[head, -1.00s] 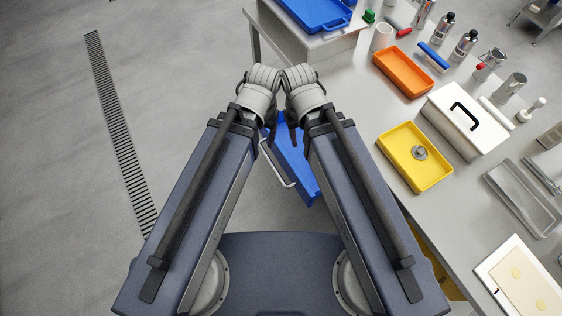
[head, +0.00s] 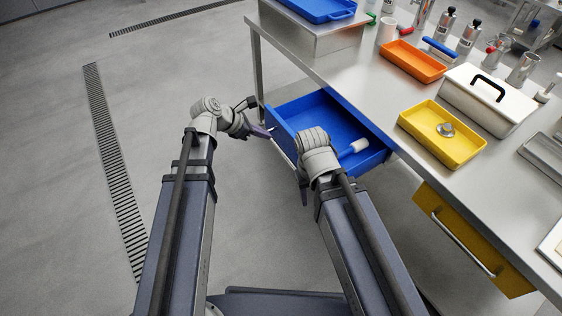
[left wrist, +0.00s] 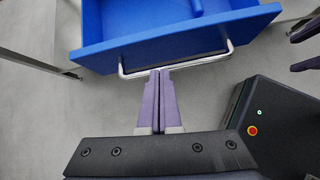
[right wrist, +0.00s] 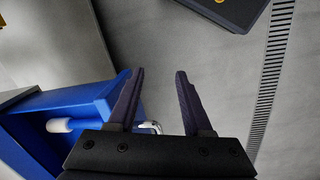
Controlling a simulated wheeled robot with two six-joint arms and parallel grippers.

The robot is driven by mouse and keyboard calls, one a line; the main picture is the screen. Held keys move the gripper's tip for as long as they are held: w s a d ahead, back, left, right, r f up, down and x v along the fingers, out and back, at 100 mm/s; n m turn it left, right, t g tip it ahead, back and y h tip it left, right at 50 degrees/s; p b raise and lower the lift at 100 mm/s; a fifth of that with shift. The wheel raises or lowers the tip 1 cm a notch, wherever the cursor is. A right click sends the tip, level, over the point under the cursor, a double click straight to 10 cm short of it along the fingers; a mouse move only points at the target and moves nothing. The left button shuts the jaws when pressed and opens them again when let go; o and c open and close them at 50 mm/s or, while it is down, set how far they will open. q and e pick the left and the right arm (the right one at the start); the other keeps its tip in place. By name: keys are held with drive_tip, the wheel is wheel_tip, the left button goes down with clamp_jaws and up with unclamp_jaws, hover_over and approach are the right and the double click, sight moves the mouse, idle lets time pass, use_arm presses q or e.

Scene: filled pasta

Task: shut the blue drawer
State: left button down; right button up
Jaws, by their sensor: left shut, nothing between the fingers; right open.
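The blue drawer (head: 318,112) is pulled out from under the steel table and stands open. A white-and-blue roller-like thing (head: 352,147) lies inside it. The drawer front (left wrist: 170,45) has a silver bar handle (left wrist: 180,62). My left gripper (head: 268,132) is shut and empty; in the left wrist view its fingertips (left wrist: 160,70) are at the handle's bar, and I cannot tell whether they touch it.
The steel table (head: 375,97) carries an orange tray (head: 412,60), a yellow tray (head: 441,134), a white box with a black handle (head: 490,98) and several bottles. A yellow drawer (head: 470,238) sits below the table at right. The floor at left is free.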

use_arm(q)
drive_tip(key=n, duration=0.2)
drive_tip(key=b, duration=0.7)
approach(288, 142)
drive_tip(key=x, duration=0.4)
drive_tip(key=shift+d+f, duration=0.1)
drive_tip(key=shift+f, duration=0.35)
drive_tip(key=shift+w+d+f, duration=0.25)
drive_tip(key=shift+d+f, duration=0.05)
drive_tip(key=shift+d, duration=0.1)
use_arm(e)
wheel_tip(288, 142, down, 8)
drive_tip(key=shift+s, duration=0.35)
use_arm(q)
drive_tip(key=shift+d, duration=0.1)
use_arm(e)
drive_tip(key=shift+f, duration=0.1)
use_arm(q)
drive_tip(key=w+d, duration=0.5)
drive_tip(key=d, duration=0.1)
drive_tip(key=w+d, duration=0.4)
drive_tip(key=d, duration=0.3)
drive_tip(key=w+d, duration=0.5)
drive_tip(key=d, duration=0.2)
drive_tip(key=shift+w+d, duration=0.1)
drive_tip(key=shift+w, duration=0.2)
drive_tip(key=shift+w+d, duration=0.1)
drive_tip(key=shift+d, duration=0.05)
drive_tip(key=shift+w+r, duration=0.1)
